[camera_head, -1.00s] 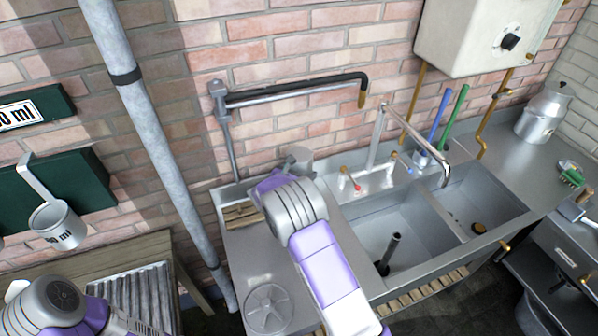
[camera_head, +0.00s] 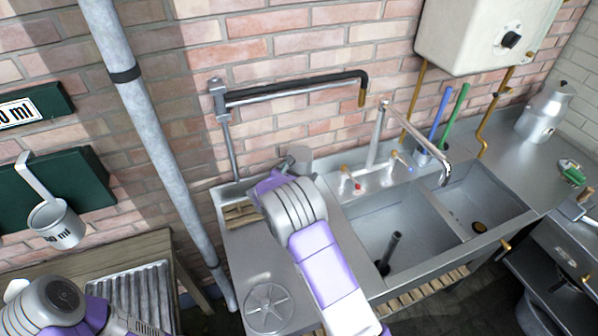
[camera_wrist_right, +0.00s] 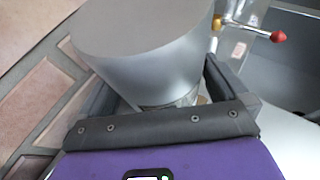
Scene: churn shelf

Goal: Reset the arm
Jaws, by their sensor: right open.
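My right arm reaches over the left end of the sink unit in the head view. My right gripper (camera_wrist_right: 150,82) is open in the right wrist view, with one finger on each side of a plain grey metal vessel (camera_wrist_right: 145,40). Whether the fingers touch it I cannot tell.
A tap (camera_head: 385,160) with a red-tipped handle stands right of my right gripper, behind the sink basins (camera_head: 385,232). A swing pipe (camera_head: 295,90) crosses the brick wall above. A grey downpipe (camera_head: 160,140) runs down at left. A measuring cup (camera_head: 57,223) hangs at far left.

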